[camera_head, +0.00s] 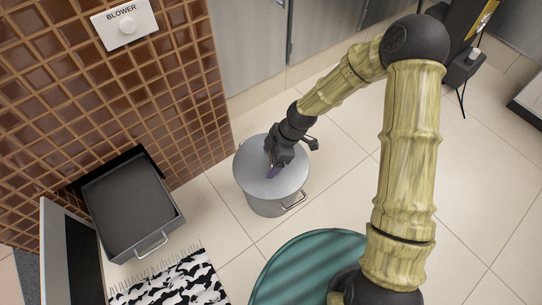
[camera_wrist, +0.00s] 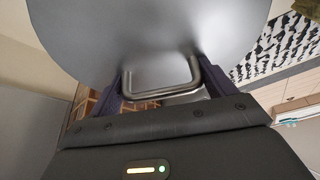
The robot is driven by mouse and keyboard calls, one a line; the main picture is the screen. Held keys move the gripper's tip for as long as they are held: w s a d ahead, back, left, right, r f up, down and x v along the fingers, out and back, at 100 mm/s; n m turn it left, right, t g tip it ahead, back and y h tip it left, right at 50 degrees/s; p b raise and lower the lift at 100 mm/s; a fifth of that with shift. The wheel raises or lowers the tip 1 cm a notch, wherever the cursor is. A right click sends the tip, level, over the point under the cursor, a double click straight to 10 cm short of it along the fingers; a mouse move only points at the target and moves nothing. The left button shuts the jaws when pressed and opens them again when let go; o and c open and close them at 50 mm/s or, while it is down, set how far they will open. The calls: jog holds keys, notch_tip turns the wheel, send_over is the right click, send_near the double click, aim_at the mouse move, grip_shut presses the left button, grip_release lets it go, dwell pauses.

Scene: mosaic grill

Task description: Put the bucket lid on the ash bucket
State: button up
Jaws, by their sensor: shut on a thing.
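The ash bucket (camera_head: 268,207) is a grey metal pail with a side handle, standing on the tiled floor in the middle of the head view. The bucket lid (camera_head: 258,184) is a round grey disc over its top and looks lined up with the rim; I cannot tell whether it is fully seated. My gripper (camera_head: 274,171) is above the lid. In the wrist view my gripper (camera_wrist: 162,88) is shut on the lid's metal loop handle (camera_wrist: 150,94), and the lid (camera_wrist: 110,35) fills the upper middle.
An open grey drawer or tray (camera_head: 165,243) with a handle stands at the left by the brown tiled wall (camera_head: 130,100). A black-and-white rug (camera_head: 180,283) lies below it. A green round surface (camera_head: 300,270) is at the bottom. Bare floor (camera_head: 340,150) lies right of the bucket.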

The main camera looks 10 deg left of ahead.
jog(key=o, duration=1)
jog(key=p+v, duration=1)
jog(key=v, duration=0.7)
jog(key=shift+r, duration=0.25)
jog(key=s+d+r+m+t+h+p, duration=0.2)
jog(key=s+d+r+m+p, duration=0.35)
jog(key=d+r+m, duration=0.55)
jog(key=s+d+r+m+t+h+p, duration=0.2)
jog(key=s+d+r+m+p, duration=0.2)
jog(key=d+r+m+p, duration=0.55)
notch_tip(320, 180, up, 41)
jog(key=a+m+p, duration=0.1)
jog(key=p, duration=3.2)
jog(key=shift+p, duration=0.3)
